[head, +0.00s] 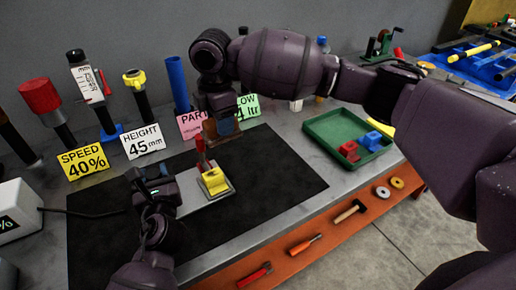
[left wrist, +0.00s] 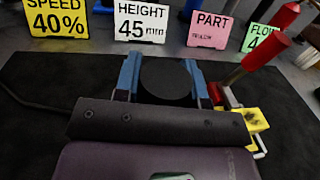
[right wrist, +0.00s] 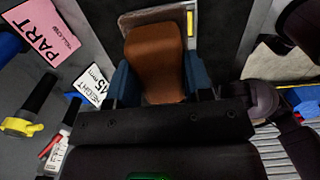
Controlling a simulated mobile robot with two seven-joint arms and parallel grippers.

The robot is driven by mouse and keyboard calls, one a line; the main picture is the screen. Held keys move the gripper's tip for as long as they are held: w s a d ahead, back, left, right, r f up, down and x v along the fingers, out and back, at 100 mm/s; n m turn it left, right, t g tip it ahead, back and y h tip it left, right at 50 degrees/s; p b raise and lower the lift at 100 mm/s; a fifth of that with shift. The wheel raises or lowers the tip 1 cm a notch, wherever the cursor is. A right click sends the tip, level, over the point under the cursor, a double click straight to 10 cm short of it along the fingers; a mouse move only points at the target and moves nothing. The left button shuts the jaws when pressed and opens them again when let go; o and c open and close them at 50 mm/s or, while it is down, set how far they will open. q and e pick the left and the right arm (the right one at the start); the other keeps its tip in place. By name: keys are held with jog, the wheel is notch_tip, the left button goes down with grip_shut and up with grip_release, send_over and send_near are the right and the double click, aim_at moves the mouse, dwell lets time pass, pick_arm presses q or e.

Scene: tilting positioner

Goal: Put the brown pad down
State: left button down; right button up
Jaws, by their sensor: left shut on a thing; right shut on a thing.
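The brown pad (right wrist: 156,58) is held between the blue fingers of my right gripper (right wrist: 158,84) in the right wrist view. In the head view it shows as a small brown patch (head: 208,132) at my right gripper (head: 223,127), above the back of the black mat. My left gripper (left wrist: 162,82) is shut on a round black piece (left wrist: 166,80); in the head view my left gripper (head: 150,178) hides this piece. A yellow block (head: 215,181) on a grey plate, with a red handle (head: 200,150), stands just right of my left gripper.
The black mat (head: 270,180) has free room at right. A green tray (head: 330,128) with red and blue parts lies beyond it. Signs including the yellow speed card (head: 84,162) and upright tools line the back. An orange shelf (head: 340,232) holds tools below the front edge.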

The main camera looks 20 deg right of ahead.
jog(key=w+d+f, duration=0.3)
jog(key=w+d, duration=0.1)
jog(key=d, duration=0.4)
jog(key=w+d+f, duration=0.2)
jog(key=w+d, duration=0.2)
jog(key=d, duration=0.4)
notch_tip(320, 180, down, 10)
jog(key=shift+d, duration=0.15)
jog(key=shift+f, duration=0.15)
jog(key=o, duration=0.8)
jog(key=shift+o, duration=0.2)
notch_tip(320, 180, up, 12)
jog(key=shift+r, duration=0.2)
